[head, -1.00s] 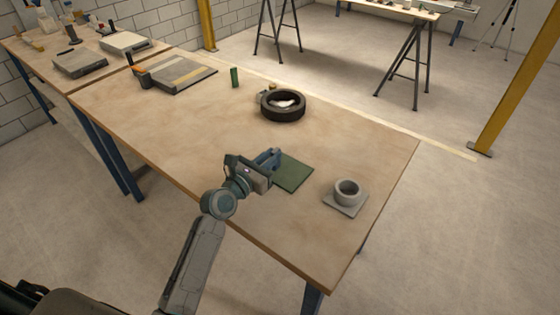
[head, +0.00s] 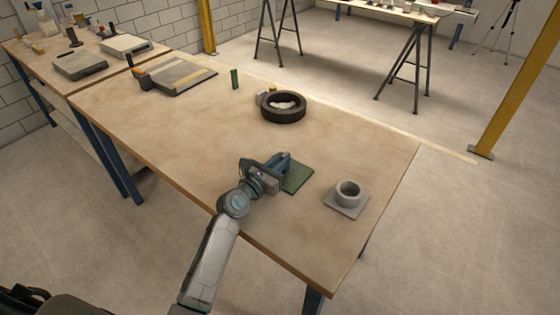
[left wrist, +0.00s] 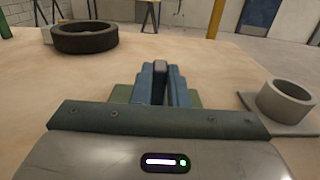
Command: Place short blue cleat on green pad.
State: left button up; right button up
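The green pad (head: 298,177) lies flat on the table near its front right part, and its edges also show in the left wrist view (left wrist: 121,94). My left gripper (head: 284,162) is over the pad's left part and hides some of it. In the left wrist view its two blue fingers (left wrist: 161,85) stand close together around a narrow blue-grey piece (left wrist: 160,69). This looks like the short blue cleat, mostly hidden by the fingers. I cannot tell whether it touches the pad. My right gripper is not in view.
A grey ring on a square plate (head: 348,192) stands right of the pad. A black tyre-like ring (head: 283,107) with pale contents lies farther back. A green cylinder (head: 235,78) and a grey board (head: 180,76) are at the back left. The table's left middle is clear.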

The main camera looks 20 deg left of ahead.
pick_arm(q)
jog(key=o, duration=0.4)
jog(key=v, duration=1.2)
jog(key=shift+r, duration=0.15)
